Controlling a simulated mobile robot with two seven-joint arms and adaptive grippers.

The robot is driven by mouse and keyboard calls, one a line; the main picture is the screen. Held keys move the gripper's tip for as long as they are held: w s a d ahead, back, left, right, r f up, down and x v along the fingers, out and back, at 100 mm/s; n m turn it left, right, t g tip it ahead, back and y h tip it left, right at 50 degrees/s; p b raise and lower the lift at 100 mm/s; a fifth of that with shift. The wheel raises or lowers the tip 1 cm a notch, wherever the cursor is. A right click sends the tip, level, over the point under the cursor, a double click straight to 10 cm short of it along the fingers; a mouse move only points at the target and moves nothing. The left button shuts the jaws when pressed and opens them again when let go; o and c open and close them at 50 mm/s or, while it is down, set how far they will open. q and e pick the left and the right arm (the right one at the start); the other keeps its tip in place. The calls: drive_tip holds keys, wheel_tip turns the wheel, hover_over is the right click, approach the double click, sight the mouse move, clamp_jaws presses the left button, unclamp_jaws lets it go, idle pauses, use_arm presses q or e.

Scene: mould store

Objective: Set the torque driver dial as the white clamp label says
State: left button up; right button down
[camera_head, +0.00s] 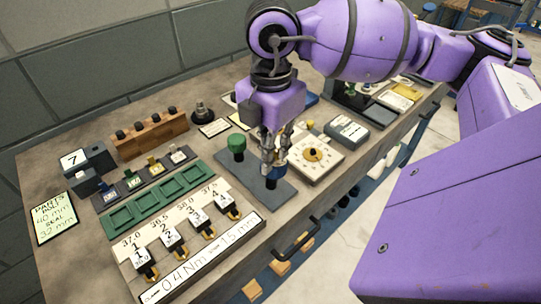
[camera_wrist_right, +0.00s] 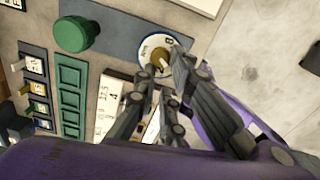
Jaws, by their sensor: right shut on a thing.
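The torque driver dial shows in the right wrist view as a white, blue-edged disc (camera_wrist_right: 153,44) with dark marks and a brass-coloured knob (camera_wrist_right: 158,62) at its middle. My right gripper (camera_wrist_right: 163,67) is shut on the knob; the fingers hide part of the dial, so I cannot read its setting. In the head view my right gripper (camera_head: 270,163) points down over the grey plate (camera_head: 284,196), and the dial is mostly hidden. A white label (camera_head: 205,262) along the front of the clamp row reads "0.4 Nm" and "1.5 mm". My left gripper is not in view.
A green knob (camera_head: 236,148) stands on the same plate, left of the gripper. A white square unit with a round scale (camera_head: 300,172) sits close on the right. Several numbered clamps (camera_head: 173,240), a green tray (camera_head: 120,217) and a wooden rack (camera_head: 155,146) fill the left side.

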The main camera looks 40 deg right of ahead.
drive_tip(key=shift+n, duration=0.4)
drive_tip(key=shift+n, duration=0.8)
drive_tip(key=c, duration=2.4)
unclamp_jaws()
drive_tip(key=shift+c, duration=0.2)
drive_tip(key=o, duration=1.3)
